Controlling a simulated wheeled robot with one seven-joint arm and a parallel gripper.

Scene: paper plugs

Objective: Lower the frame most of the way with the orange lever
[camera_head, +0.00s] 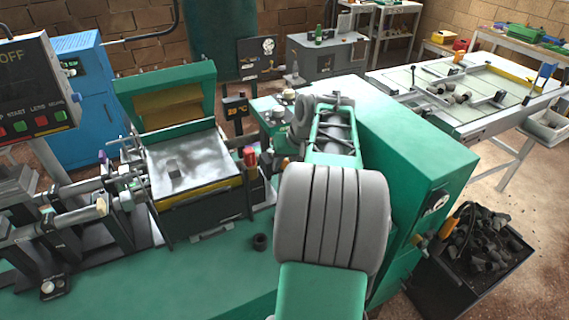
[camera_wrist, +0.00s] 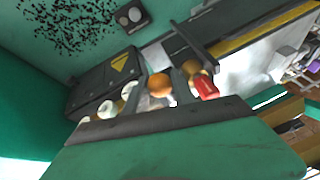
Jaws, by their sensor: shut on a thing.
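In the wrist view my gripper (camera_wrist: 158,87) has its two grey fingers on either side of the round orange knob of the orange lever (camera_wrist: 160,85). It is shut on that knob. A red handle (camera_wrist: 206,87) is just right of the fingers, and white knobs (camera_wrist: 130,89) are to the left. In the head view my own arm hides most of the gripper and the lever. A green frame (camera_head: 170,97) with a yellow inside stands tilted up behind the tray (camera_head: 200,187) of grey, wet-looking material. I cannot tell whether this green part is the task's frame.
The red handle (camera_head: 250,157) stands at the tray's right side. A small dark plug (camera_head: 260,242) lies on the green machine top. A black bin (camera_head: 478,258) of dark lumps is at the right. A work table (camera_head: 400,80) stands behind. A blue cabinet (camera_head: 90,110) is at the left.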

